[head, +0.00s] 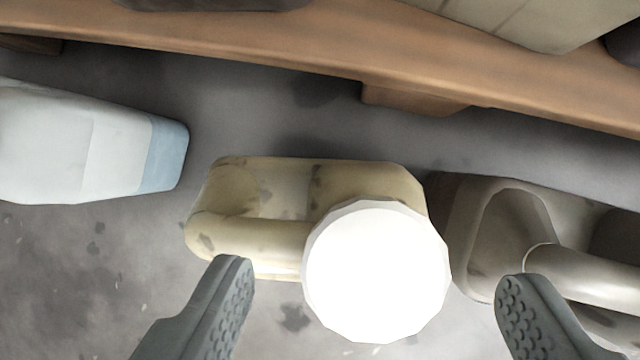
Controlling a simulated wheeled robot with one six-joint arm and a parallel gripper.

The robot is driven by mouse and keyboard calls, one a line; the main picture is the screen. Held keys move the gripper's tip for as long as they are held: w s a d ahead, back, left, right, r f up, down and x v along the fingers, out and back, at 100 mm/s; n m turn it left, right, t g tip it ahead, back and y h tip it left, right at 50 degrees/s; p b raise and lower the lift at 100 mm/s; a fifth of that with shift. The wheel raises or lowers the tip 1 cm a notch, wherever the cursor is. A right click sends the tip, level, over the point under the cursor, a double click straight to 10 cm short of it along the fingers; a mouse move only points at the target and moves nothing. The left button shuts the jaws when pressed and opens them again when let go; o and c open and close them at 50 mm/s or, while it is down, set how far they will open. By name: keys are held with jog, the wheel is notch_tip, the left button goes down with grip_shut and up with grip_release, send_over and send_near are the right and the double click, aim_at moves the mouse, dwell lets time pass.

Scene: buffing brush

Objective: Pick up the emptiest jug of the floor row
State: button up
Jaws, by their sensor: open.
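A cream jug (245,192) with dark smudges stands on the floor in the middle of the view, seen from above. It has a handle on its left and a big round white cap (376,272). A pale jug with a blue band (95,148) is at the left. A grey-brown jug with a pale handle (515,225) is at the right, cut by the edge. Fill levels cannot be read from here. My gripper (375,285) is open and empty, its fingers on either side of the white cap, with no clear contact. The cap hides part of the cream jug.
A wooden plank or shelf edge (300,42) runs across the top, close behind the jugs, with a wooden block (415,98) under it. A beige object (530,18) lies on or over the plank. Bare stained floor (80,290) is free at lower left.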

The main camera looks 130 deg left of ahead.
jog(key=shift+w+f, duration=0.2)
jog(key=shift+f, duration=0.3)
jog(key=c, duration=1.5)
jog(key=shift+r, duration=0.1)
